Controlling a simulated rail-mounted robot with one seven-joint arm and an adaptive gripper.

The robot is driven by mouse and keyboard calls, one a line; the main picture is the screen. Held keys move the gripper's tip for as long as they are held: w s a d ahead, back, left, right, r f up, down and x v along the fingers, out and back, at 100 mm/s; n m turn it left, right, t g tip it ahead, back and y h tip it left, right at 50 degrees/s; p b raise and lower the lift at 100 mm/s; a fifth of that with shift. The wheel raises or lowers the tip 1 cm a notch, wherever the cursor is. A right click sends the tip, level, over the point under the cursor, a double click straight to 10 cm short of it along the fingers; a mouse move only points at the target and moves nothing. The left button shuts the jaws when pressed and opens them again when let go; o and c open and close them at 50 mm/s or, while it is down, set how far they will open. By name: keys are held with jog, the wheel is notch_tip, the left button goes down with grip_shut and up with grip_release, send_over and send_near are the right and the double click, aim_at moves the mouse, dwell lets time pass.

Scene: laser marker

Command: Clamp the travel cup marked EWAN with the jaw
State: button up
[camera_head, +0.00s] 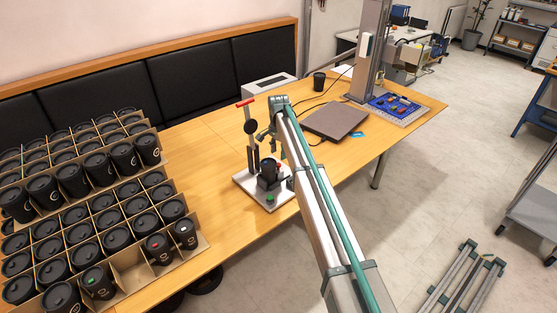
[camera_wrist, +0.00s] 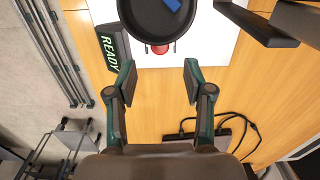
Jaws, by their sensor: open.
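A dark travel cup (camera_head: 268,172) stands upright on the white base of the clamp fixture (camera_head: 247,183). In the wrist view the cup (camera_wrist: 150,22) shows from above at the top edge, with a blue mark on its lid. No name is readable on it. The fixture's upright lever (camera_head: 250,128) has a red handle and is raised. Dark block-like parts, possibly the jaw (camera_wrist: 250,22), show right of the cup in the wrist view, apart from it. My gripper (camera_wrist: 158,78) is open and empty, its fingertips short of the cup. In the head view my arm partly hides the fixture.
Cardboard crates of dark lidded cups (camera_head: 85,215) fill the table's left side. A closed laptop (camera_head: 335,120) lies right of the fixture. A READY sign (camera_wrist: 110,48) stands beside the fixture. Cables lie nearby.

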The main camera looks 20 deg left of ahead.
notch_tip(320, 180, up, 6)
dwell(0.4)
jog(key=s+d+f+n, duration=0.1)
jog(key=s+d+f, duration=0.45)
jog(key=d, duration=0.75)
jog(key=s+d+f+n, duration=0.1)
jog(key=s+d+f, duration=0.5)
jog(key=d, duration=0.7)
jog(key=s+d+f+n, duration=0.1)
jog(key=s+d+f, duration=0.5)
jog(key=d, duration=0.7)
jog(key=s+d+f+n, duration=0.1)
jog(key=s+d+f, duration=0.2)
jog(key=s+d, duration=0.55)
jog(key=s+d+f+n, duration=0.1)
jog(key=s+d+f, duration=0.2)
jog(key=s+d, duration=0.6)
jog(key=s+f+g, duration=0.2)
jog(key=s+f, duration=0.4)
jog(key=s, duration=0.3)
jog(key=s+a+f+g, duration=0.1)
jog(key=s+f+g, duration=0.1)
jog(key=s+f, duration=0.4)
jog(key=s+a+f+g+b, duration=0.1)
jog(key=s+f, duration=0.6)
jog(key=s, duration=0.7)
jog(key=shift+g, duration=0.9)
